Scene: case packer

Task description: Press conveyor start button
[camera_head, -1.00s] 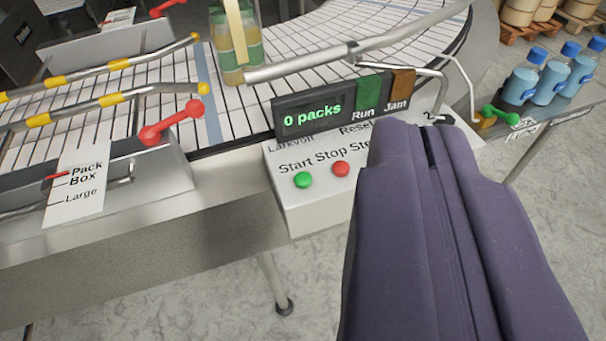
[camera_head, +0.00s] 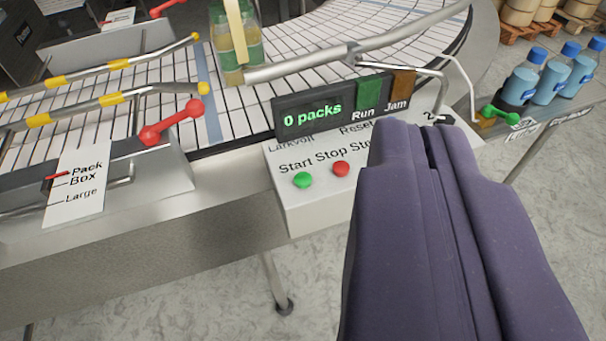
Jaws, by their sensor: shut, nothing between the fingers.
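The green start button (camera_head: 303,180) sits under the word Start on the white control box (camera_head: 320,205) in the middle. The red stop button (camera_head: 341,169) is just right of it. A display (camera_head: 312,109) above reads "0 packs", with a green Run flag (camera_head: 369,94) and a brown Jam flag (camera_head: 399,88) beside it. My gripper (camera_head: 425,128) is shut and empty, to the right of both buttons and apart from the green one. It hides the right part of the control box.
A steel guide rail (camera_head: 355,47) crosses above the display. A red-handled lever (camera_head: 172,121) and yellow-banded rails (camera_head: 105,105) stand left over the conveyor (camera_head: 245,105). Blue-capped bottles (camera_head: 551,81) stand at right. Clear floor shows below the box.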

